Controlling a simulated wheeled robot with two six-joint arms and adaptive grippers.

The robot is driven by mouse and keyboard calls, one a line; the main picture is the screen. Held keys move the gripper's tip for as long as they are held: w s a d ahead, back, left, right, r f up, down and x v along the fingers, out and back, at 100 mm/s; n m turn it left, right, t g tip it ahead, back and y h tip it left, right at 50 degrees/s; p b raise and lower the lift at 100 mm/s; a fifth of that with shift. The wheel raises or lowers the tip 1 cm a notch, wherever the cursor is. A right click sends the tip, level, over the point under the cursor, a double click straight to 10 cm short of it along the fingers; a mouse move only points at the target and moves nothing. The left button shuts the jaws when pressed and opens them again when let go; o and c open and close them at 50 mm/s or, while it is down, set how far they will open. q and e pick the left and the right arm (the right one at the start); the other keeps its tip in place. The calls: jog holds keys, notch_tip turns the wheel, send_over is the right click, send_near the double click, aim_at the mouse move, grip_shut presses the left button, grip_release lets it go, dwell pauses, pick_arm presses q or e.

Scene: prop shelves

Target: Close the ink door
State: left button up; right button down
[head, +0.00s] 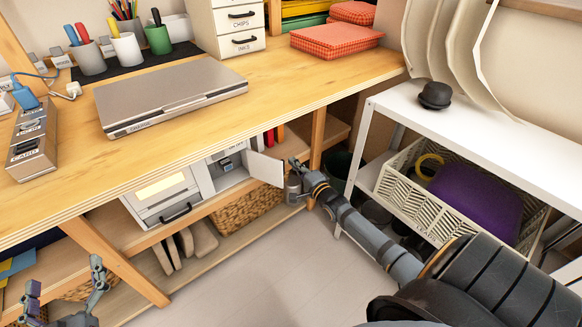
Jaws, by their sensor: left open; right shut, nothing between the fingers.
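A white printer (160,215) stands on the shelf under the wooden desk. At its right end a small ink compartment (229,177) is uncovered. Its white ink door (266,169) stands open, swung out to the right of the compartment. My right gripper (292,178) is shut and empty, just right of the door's free edge. I cannot tell whether it touches the door. My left gripper (64,280) is open and empty at the lower left, well away from the printer.
The desk edge (190,143) overhangs the printer, and a wooden post (317,140) stands behind my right gripper. A wicker basket (245,208) sits below the printer. A white shelf unit (470,135) with a crate (440,212) is at right. The floor (265,270) in front is clear.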

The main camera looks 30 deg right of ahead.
pick_arm(q)
notch_tip(320, 180, down, 9)
jog(key=s+g, duration=0.1)
jog(key=g, duration=0.3)
jog(key=shift+s+p, duration=0.35)
jog(key=shift+p, duration=0.05)
pick_arm(e)
jog(key=shift+s+a, duration=0.2)
jog(key=shift+a, duration=0.35)
jog(key=shift+s+a, duration=0.15)
jog(key=shift+a, duration=0.4)
pick_arm(q)
jog(key=shift+d+f, duration=0.1)
jog(key=shift+f, duration=0.05)
